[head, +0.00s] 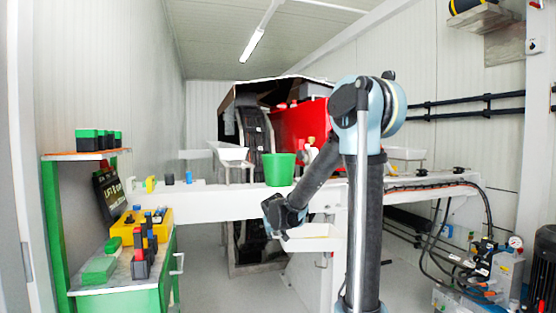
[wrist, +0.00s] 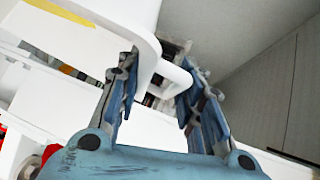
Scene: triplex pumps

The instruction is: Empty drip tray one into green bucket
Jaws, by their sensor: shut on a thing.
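A white drip tray (head: 312,238) shows low in front of the white beam, just right of my gripper (head: 276,226). In the wrist view, my gripper (wrist: 160,80) has its fingers on either side of a white handle-like edge of the tray (wrist: 110,25), and is shut on it. The tray looks about level in the head view; its contents cannot be made out. The green bucket (head: 279,170) stands upright on the beam, above and behind my gripper. The inside of the bucket is hidden.
Another white tray (head: 228,152) stands left of the bucket, and one more (head: 405,153) at the right behind my arm. A red pump (head: 300,128) is behind the bucket. A green cart (head: 150,285) with tools stands at left. Hoses (head: 455,187) run at right.

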